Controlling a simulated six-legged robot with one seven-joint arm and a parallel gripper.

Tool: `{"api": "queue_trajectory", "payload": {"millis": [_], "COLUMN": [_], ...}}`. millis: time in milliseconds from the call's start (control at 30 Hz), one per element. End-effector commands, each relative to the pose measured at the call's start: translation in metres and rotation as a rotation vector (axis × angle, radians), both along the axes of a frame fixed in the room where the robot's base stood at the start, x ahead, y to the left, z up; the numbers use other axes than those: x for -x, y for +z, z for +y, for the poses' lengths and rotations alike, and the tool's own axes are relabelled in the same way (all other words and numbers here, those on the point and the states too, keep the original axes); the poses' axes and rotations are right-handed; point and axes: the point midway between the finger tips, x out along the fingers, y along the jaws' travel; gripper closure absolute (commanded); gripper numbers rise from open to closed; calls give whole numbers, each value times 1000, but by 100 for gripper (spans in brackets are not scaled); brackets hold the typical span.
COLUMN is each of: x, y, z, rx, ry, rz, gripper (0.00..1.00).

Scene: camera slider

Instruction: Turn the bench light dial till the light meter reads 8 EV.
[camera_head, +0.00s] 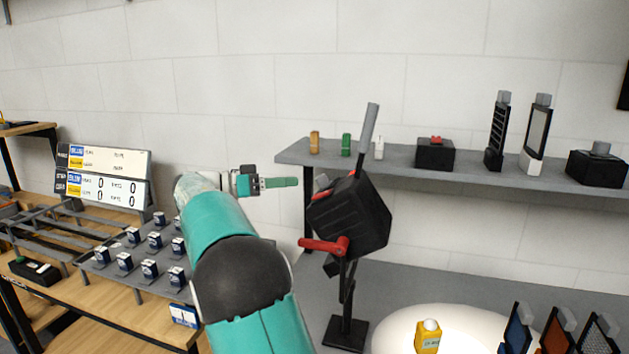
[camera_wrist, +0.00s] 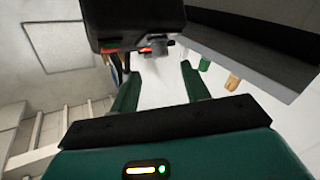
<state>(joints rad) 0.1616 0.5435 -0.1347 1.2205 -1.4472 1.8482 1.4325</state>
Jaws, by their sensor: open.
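The bench light appears to be the black box-shaped lamp (camera_head: 352,218) on a stand, with a grey rod on top and a red lever (camera_head: 322,246) low on its left. A small grey knob (camera_head: 321,181) on its left side looks like the dial; it also shows in the wrist view (camera_wrist: 159,46) beside a red mark. My gripper (camera_head: 297,182) is open and empty just left of the knob, apart from it. In the wrist view the knob lies beyond the gap between my fingertips (camera_wrist: 159,70). A yellow device with a white top (camera_head: 428,338), probably the light meter, stands at the bottom; its reading is too small to make out.
A grey shelf (camera_head: 470,175) behind the lamp carries small coloured cylinders and black devices. A white round surface (camera_head: 390,322) lies under the yellow device. Coloured panels (camera_head: 557,330) stand at lower right. A wooden bench with a rack of small boxes (camera_head: 110,272) and a sign stands left.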

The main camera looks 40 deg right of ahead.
Motion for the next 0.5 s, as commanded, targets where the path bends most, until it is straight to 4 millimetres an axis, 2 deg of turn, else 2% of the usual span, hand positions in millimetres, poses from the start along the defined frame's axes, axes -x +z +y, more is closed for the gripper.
{"api": "queue_trajectory", "payload": {"millis": [100, 300, 500], "x": [15, 32, 39], "y": [0, 0, 0], "z": [-21, -49, -60], "rx": [-2, -1, -2], "ry": [-4, -3, 1], "rz": [-1, -1, 0], "gripper": [54, 54, 54]}}
